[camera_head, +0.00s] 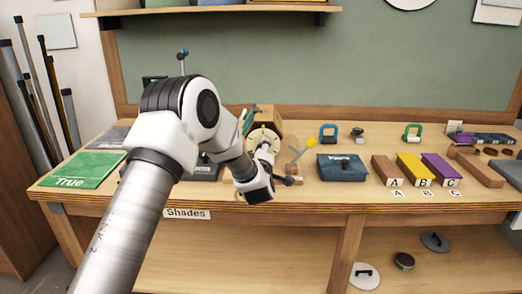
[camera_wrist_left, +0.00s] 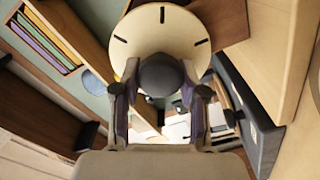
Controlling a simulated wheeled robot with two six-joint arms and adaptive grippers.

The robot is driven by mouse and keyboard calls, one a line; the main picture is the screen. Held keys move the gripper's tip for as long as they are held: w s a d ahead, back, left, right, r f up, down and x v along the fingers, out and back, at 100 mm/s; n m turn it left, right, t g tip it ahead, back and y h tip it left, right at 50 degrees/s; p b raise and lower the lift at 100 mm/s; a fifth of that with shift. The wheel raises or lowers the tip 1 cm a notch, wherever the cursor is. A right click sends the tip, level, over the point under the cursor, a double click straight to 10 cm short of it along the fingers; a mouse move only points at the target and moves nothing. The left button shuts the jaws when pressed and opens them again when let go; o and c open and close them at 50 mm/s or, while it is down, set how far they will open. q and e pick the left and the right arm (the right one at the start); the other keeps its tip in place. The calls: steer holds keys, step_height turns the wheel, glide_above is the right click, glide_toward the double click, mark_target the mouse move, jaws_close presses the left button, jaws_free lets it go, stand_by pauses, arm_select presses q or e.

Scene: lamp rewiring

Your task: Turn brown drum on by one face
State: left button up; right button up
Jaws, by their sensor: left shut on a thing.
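The brown drum (camera_head: 267,116) stands toward the back of the bench, left of its middle, in the head view. A pale round dial face (camera_head: 256,139) with dark marks is on its front. In the wrist view the pale dial (camera_wrist_left: 146,28) shows its dark radial marks, with a dark grey round knob (camera_wrist_left: 162,76) in front of its middle. My left gripper (camera_head: 266,153) is at the dial, its two fingers shut on the knob from both sides. The fingers and wrist hide part of the dial's lower side. My right gripper is not in view.
A dark blue box (camera_head: 342,168) lies to the right, then brown, yellow (camera_head: 414,168) and purple blocks marked with letters. A yellow-tipped piece (camera_head: 311,143) stands close right of my gripper. A green "True" mat (camera_head: 82,169) lies at the left. The bench front edge is mostly clear.

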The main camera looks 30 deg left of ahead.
arm_select(q)
steer(key=o, duration=0.8)
steer(key=shift+r, duration=0.1)
steer(key=o, duration=0.3)
steer(key=shift+w, duration=0.1)
steer(key=v, duration=1.2)
